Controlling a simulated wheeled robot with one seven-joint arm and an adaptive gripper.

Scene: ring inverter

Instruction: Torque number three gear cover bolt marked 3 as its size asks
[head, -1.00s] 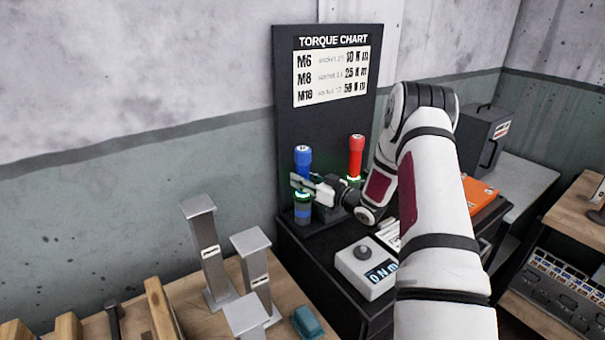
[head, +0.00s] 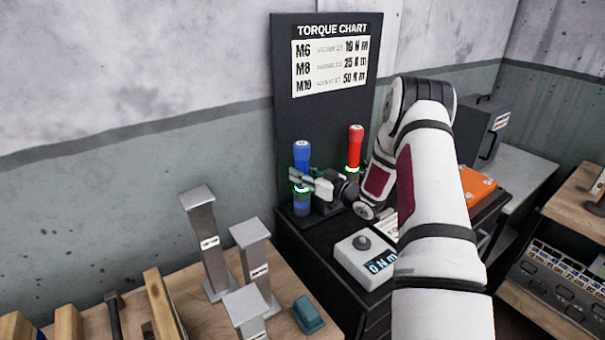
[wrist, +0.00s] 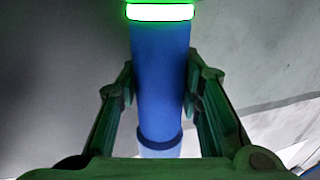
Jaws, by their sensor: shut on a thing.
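A blue cylindrical tool (head: 302,154) with a lit green ring stands upright at the left of the black stand in the head view. My gripper (head: 304,181) is around its middle, shut on it. In the wrist view the blue tool (wrist: 160,70) runs between my two fingers, with the bright green ring at the top edge. A red tool (head: 355,142), also with a green glow at its base, stands to the right. The torque chart (head: 330,66) lists M6 10 N m, M8 25 N m and M10 50 N m. No gear cover or bolt marked 3 is visible.
A white box with a knob (head: 362,262) displays 0 N m on the black cabinet. Several metal posts (head: 205,250) and a teal block (head: 307,314) stand on the wooden bench at front left. An orange item (head: 476,183) and a dark grey box (head: 485,130) are behind my arm.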

